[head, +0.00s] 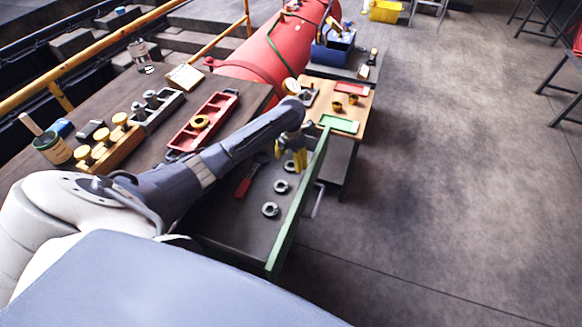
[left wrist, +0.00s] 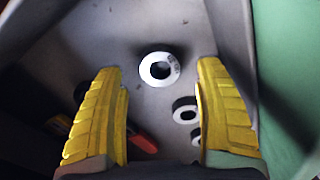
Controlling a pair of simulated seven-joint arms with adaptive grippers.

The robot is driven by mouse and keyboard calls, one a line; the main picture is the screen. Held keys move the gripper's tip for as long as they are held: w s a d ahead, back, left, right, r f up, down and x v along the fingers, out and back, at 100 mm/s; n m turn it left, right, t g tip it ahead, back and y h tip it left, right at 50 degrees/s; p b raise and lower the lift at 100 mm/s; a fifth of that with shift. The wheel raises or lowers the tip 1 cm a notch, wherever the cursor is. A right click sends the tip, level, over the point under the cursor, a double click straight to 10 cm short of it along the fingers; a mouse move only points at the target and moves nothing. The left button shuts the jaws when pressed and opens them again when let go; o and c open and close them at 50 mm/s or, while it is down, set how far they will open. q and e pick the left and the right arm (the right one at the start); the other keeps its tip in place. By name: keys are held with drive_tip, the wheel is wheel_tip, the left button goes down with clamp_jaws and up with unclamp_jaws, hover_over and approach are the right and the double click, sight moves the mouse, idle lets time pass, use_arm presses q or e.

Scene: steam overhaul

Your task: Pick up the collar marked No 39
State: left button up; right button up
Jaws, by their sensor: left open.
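In the left wrist view the left gripper (left wrist: 160,67) is open and empty. A pale ring-shaped collar (left wrist: 160,69) lies flat below, framed between the fingertips; dark lettering shows on its right side, too blurred to read surely. Two more collars lie lower right in that view, one (left wrist: 184,110) nearer the middle and one (left wrist: 197,137) partly behind the right finger. The head view shows collars (head: 270,209) and (head: 281,186) in a row; no number is readable there.
A red-handled tool (head: 243,188) lies left of the collars. A red tray (head: 203,121) and wooden block with knobs (head: 110,146) stand further left. A wooden board (head: 345,102) with brass parts lies beyond.

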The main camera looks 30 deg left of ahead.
use_arm(q)
drive_tip(key=shift+f, duration=1.5)
drive_tip(key=c, duration=1.5)
drive_tip(key=shift+r, duration=0.1)
drive_tip(key=shift+c, duration=0.3)
